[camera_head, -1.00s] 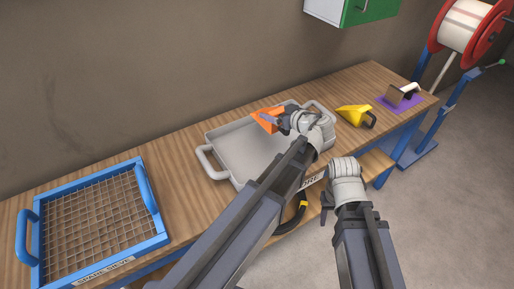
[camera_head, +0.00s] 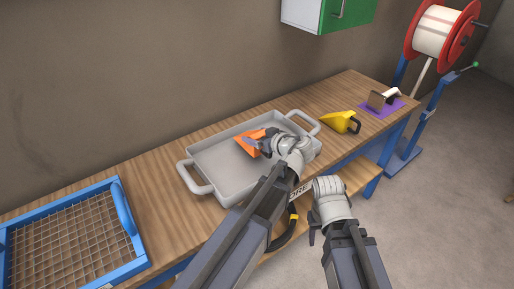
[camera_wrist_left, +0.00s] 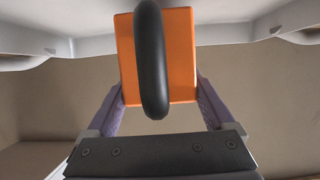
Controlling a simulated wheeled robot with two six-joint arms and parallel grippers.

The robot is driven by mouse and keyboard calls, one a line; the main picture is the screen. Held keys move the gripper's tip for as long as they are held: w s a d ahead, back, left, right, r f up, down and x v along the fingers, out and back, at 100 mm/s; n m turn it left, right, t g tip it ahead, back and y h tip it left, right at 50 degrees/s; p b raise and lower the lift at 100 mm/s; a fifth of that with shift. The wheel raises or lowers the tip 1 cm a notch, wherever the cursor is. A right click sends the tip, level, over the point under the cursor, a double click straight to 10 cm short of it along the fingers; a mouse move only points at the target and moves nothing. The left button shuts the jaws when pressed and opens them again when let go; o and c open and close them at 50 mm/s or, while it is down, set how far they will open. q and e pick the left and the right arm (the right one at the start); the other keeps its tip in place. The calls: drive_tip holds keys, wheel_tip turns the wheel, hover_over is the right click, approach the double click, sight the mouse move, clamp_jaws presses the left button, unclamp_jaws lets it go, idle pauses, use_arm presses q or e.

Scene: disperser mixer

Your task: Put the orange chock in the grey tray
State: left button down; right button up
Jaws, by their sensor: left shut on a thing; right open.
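The orange chock (camera_head: 250,142) is held by my left gripper (camera_head: 262,143) over the grey tray (camera_head: 228,188). In the left wrist view the chock (camera_wrist_left: 182,60) sits between the two purple fingers of my left gripper (camera_wrist_left: 160,92), with its black handle (camera_wrist_left: 153,60) toward the camera. The tray's wall (camera_wrist_left: 250,30) shows behind it there. I cannot tell whether the chock touches the tray floor. My right gripper (camera_head: 314,228) is in front of the bench, apart from the tray; its fingers are small and partly hidden.
A yellow scoop-like thing with a dark handle (camera_head: 339,122) lies right of the tray. Further right, a tool (camera_head: 380,100) stands on a purple mat (camera_head: 397,108). A blue-framed sieve (camera_head: 122,205) lies at the left. Bare bench (camera_head: 160,215) shows between sieve and tray.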

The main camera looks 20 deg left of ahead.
use_arm(q)
drive_tip(key=shift+f+b, duration=1.8)
drive_tip(key=shift+f, duration=0.2)
unclamp_jaws()
drive_tip(key=shift+r, duration=0.1)
